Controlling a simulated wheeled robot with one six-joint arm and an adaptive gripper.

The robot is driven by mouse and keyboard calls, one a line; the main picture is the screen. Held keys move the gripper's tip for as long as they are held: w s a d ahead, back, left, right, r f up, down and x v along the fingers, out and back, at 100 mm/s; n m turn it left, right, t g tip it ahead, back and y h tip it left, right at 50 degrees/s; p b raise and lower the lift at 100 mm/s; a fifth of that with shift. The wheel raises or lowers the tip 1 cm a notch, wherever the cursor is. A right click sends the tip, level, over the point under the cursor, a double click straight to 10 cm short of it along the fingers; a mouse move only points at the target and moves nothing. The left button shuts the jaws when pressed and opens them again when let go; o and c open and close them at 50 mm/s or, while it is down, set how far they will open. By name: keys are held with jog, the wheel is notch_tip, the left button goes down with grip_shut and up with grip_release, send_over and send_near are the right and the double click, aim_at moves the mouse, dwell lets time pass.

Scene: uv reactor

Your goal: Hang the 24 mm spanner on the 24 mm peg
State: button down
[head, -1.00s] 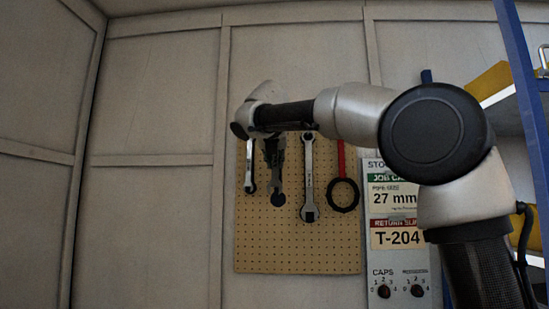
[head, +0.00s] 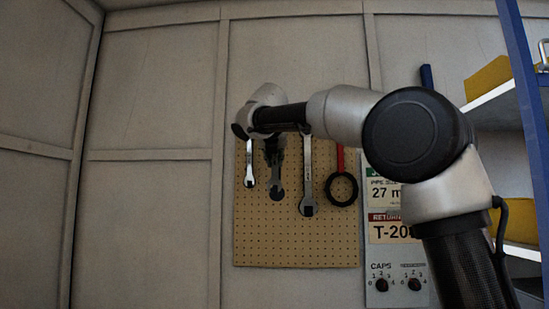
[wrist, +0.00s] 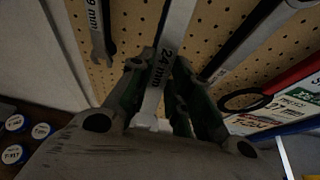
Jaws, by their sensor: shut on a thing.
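The 24 mm spanner (wrist: 168,62) is grey metal with "24 mm" along its shaft. In the wrist view it passes between the fingers of my gripper (wrist: 158,85), which is shut on it. In the head view my gripper (head: 272,150) is in front of the pegboard (head: 300,250). The spanner's dark lower end (head: 277,190) hangs below the fingers, roughly upright. The 24 mm peg is not visible, and I cannot tell whether the spanner touches the board or a peg.
A smaller spanner (head: 249,170) hangs just left of my gripper; its visible marking ends in "9 mm" (wrist: 94,22). A larger spanner (head: 307,185) hangs close on the right, then a red-handled tool with a black ring (head: 341,190). A sign panel (head: 382,255) stands further right.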

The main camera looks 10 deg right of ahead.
jog(key=c, duration=1.2)
grip_release()
jog(key=shift+c, duration=0.2)
jog(key=v, duration=1.2)
